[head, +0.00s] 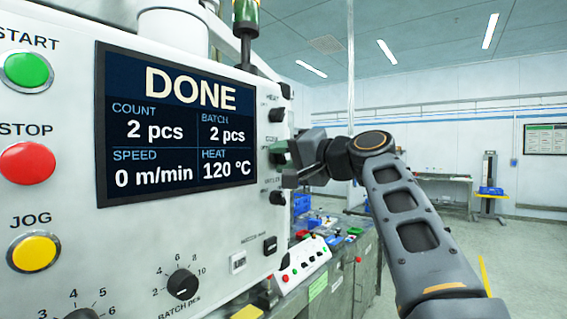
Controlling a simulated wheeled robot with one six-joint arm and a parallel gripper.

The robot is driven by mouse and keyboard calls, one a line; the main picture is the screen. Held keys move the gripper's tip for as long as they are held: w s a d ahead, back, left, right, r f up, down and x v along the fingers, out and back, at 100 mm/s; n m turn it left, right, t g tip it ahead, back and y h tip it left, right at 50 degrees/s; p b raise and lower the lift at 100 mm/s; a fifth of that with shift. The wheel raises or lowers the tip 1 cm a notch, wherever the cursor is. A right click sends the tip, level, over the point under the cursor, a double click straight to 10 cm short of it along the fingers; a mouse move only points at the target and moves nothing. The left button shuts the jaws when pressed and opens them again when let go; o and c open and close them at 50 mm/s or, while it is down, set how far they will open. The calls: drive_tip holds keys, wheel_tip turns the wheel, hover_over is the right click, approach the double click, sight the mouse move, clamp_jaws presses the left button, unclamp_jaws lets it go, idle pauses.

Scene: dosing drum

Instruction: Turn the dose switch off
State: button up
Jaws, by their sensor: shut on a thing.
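The white control panel (225,225) fills the left of the head view. A column of dark rotary switches runs down its right edge. My gripper (285,160) reaches in from the right and is shut on the middle switch (277,153), taken to be the dose switch; its label is too small to read surely. The gripper partly hides this switch, so I cannot tell which way it points. The panel's screen (176,128) reads DONE, count 2 pcs, batch 2 pcs, speed 0 m/min, heat 120 °C.
The heat switch (278,115) is just above my gripper and another dark switch (277,197) just below. Green start (27,70), red stop (27,163) and yellow jog (34,252) buttons are at the left. A cluttered bench (345,275) stands behind. Open floor lies right.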

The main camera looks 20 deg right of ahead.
drive_tip(key=shift+n, duration=0.3)
idle(0.4)
drive_tip(key=o, duration=0.9)
drive_tip(key=b+v, duration=0.2)
drive_tip(key=v, duration=1.1)
drive_tip(key=shift+s+d, duration=0.25)
drive_tip(key=shift+s, duration=0.1)
